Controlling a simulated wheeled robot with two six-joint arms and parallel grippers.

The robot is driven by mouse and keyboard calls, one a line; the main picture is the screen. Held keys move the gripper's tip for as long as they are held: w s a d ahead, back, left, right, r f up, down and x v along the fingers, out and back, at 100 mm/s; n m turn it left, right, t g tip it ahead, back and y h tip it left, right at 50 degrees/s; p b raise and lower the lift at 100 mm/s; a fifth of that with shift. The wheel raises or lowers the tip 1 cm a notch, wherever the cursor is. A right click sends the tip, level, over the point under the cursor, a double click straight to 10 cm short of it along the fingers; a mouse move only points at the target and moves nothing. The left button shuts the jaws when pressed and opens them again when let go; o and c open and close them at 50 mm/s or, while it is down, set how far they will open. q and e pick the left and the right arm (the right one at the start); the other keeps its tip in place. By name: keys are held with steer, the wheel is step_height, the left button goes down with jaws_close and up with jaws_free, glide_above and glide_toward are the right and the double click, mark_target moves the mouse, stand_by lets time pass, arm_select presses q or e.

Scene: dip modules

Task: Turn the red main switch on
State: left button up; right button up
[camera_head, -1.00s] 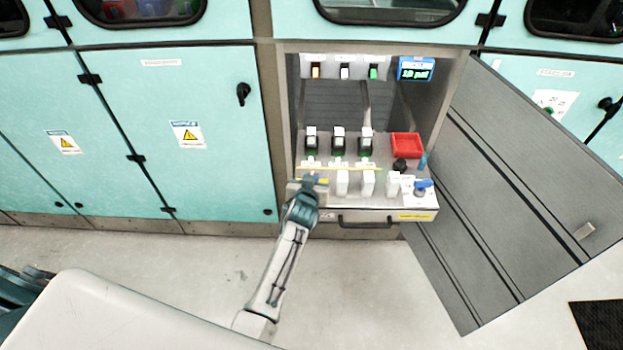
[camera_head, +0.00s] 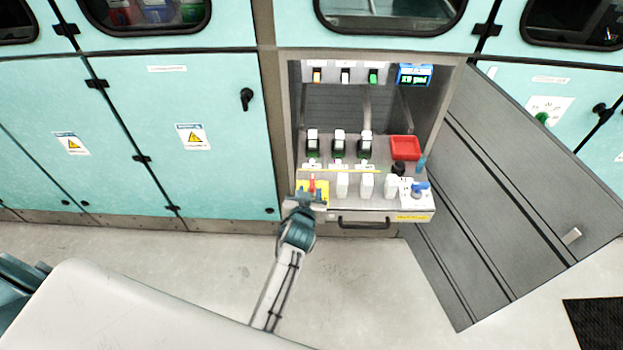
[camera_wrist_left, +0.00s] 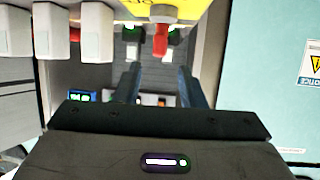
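The red main switch (camera_head: 312,183) stands on a yellow plate (camera_head: 323,190) at the left front of the open cabinet's panel. Its red handle looks upright in the head view. In the left wrist view the red handle (camera_wrist_left: 160,40) shows below a grey round hub on the yellow plate (camera_wrist_left: 192,9). My left gripper (camera_head: 303,200) is just in front of and below the switch. In the wrist view its two fingers (camera_wrist_left: 160,88) are apart with nothing held between them, and the handle lies beyond their tips. My right gripper is not in view.
White blocks (camera_head: 366,185) stand right of the switch, with a blue knob (camera_head: 420,186) further right. Black switches (camera_head: 338,142) and a red tray (camera_head: 405,147) sit behind. A lit display (camera_head: 414,75) is above. The open grey door (camera_head: 530,190) bounds the right side.

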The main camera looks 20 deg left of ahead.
arm_select(q)
steer(key=shift+p+v, duration=0.55)
steer(key=shift+v, duration=1.25)
steer(key=s+a+f+m+g, duration=0.1)
steer(key=s+f+g, duration=0.1)
steer(key=s+f, duration=0.55)
steer(key=s+a+f+g+h, duration=0.15)
steer(key=s+f, duration=0.25)
steer(key=f, duration=0.7)
steer(key=s+f+m+g, duration=0.1)
steer(key=s+f+g, duration=0.1)
steer(key=s+f, duration=0.6)
steer(key=s+a+f+g, duration=0.2)
steer(key=s+f, duration=0.3)
steer(key=s, duration=0.4)
steer(key=s+a+f+g, duration=0.2)
steer(key=s+a+f, duration=0.3)
steer(key=s, duration=0.5)
steer(key=s+a+f+g, duration=0.2)
steer(key=s+a+f, duration=0.2)
steer(key=s+f, duration=0.3)
steer(key=s, duration=0.2)
steer(key=shift+s+b, duration=0.35)
steer(key=shift+d+g, duration=0.1)
steer(key=shift+g, duration=0.15)
